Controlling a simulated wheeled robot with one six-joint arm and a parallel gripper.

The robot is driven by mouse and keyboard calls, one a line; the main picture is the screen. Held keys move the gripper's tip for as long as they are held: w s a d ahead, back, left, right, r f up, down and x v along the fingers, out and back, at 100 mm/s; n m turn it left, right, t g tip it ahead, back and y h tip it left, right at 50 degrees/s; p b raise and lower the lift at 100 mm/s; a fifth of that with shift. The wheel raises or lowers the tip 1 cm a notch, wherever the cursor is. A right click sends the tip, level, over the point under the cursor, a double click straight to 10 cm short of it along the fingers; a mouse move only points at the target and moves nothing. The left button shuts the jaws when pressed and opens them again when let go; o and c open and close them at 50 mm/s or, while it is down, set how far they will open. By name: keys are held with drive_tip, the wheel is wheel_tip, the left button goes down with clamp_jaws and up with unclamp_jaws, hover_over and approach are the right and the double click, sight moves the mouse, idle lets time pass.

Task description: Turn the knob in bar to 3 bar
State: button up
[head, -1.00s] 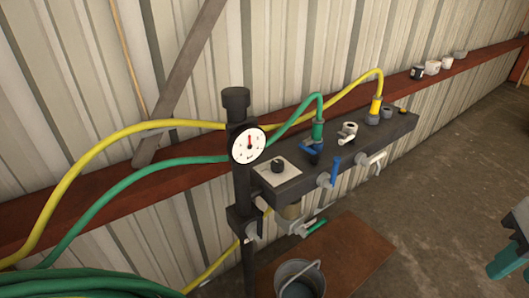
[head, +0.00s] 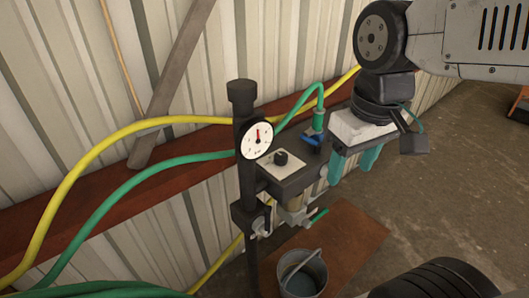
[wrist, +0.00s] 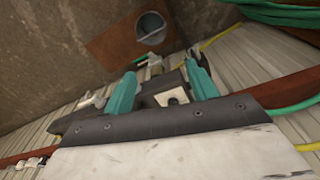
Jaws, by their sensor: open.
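The black knob (head: 281,157) stands on a pale square plate (head: 293,170) on top of the dark manifold bar, just right of the gauge. The round white gauge (head: 257,141) has a red needle pointing about straight up; its numbers are too small to read. My gripper (head: 353,166) hangs to the right of the knob, above the bar, with its teal fingers open and empty. In the wrist view, the open fingers (wrist: 160,68) straddle part of the bar in the picture, and the pale plate (wrist: 184,95) with the dark knob (wrist: 173,101) shows between them, partly cut off by my gripper body.
A green hose (head: 318,98) rises from a blue-handled valve (head: 311,139) between knob and gripper. A yellow hose (head: 130,125) runs along the red rail. Below are a green-handled tap (head: 319,214) and a bucket (head: 303,278) on a brown mat.

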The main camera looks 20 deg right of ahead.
drive_tip(key=w+a+f+n, duration=0.15)
drive_tip(key=w+n, duration=0.35)
drive_tip(key=w, duration=0.9)
drive_tip(key=n+g, duration=0.1)
drive_tip(key=n, duration=0.3)
hover_over(281, 155)
wheel_tip(281, 155, down, 6)
drive_tip(key=shift+s+r, duration=0.1)
drive_tip(key=shift+r, duration=0.1)
drive_tip(key=shift+f+n, duration=0.3)
wheel_tip(281, 155, down, 7)
drive_tip(key=shift+f, duration=0.2)
drive_tip(key=c, duration=1)
